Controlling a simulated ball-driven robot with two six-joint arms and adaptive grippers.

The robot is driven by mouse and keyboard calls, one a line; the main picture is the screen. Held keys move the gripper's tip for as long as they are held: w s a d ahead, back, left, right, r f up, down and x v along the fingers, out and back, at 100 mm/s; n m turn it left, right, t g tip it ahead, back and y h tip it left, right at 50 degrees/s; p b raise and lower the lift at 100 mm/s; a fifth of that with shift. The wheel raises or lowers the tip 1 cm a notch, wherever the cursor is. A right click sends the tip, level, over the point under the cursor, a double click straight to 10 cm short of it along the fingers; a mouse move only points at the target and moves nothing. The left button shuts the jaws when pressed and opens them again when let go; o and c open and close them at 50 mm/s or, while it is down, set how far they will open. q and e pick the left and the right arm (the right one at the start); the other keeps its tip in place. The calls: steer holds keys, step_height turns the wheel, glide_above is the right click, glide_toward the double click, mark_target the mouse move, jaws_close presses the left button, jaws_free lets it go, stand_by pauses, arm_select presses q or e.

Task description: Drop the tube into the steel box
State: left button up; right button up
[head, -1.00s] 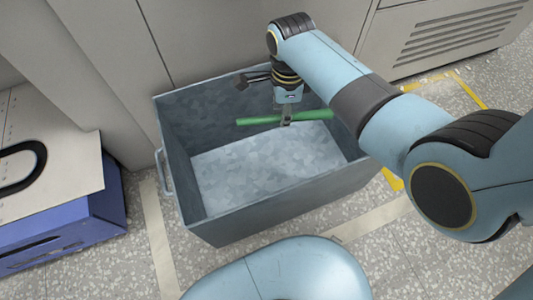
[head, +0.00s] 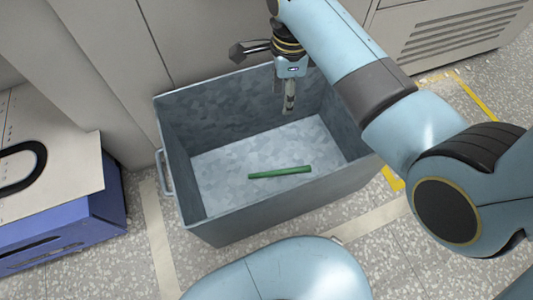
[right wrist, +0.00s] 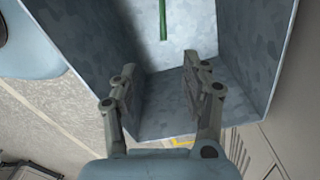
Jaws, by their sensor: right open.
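The green tube (head: 280,172) lies on the floor of the grey steel box (head: 258,218). In the right wrist view the tube (right wrist: 163,20) shows at the top, beyond my fingertips, inside the steel box (right wrist: 180,118). My right gripper (head: 289,108) hangs over the back part of the box, pointing down, apart from the tube. In the right wrist view my right gripper (right wrist: 158,75) has its fingers spread with nothing between them. My left gripper is not in view.
A blue crate (head: 60,232) with a pale panel (head: 60,160) on it stands left of the box. Grey cabinets (head: 215,35) stand behind. A vented panel (head: 460,35) is at the back right. Speckled floor with tape lines surrounds the box.

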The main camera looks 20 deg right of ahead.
step_height(320, 180, up, 5)
steer(key=shift+f, duration=0.1)
stand_by(0.5)
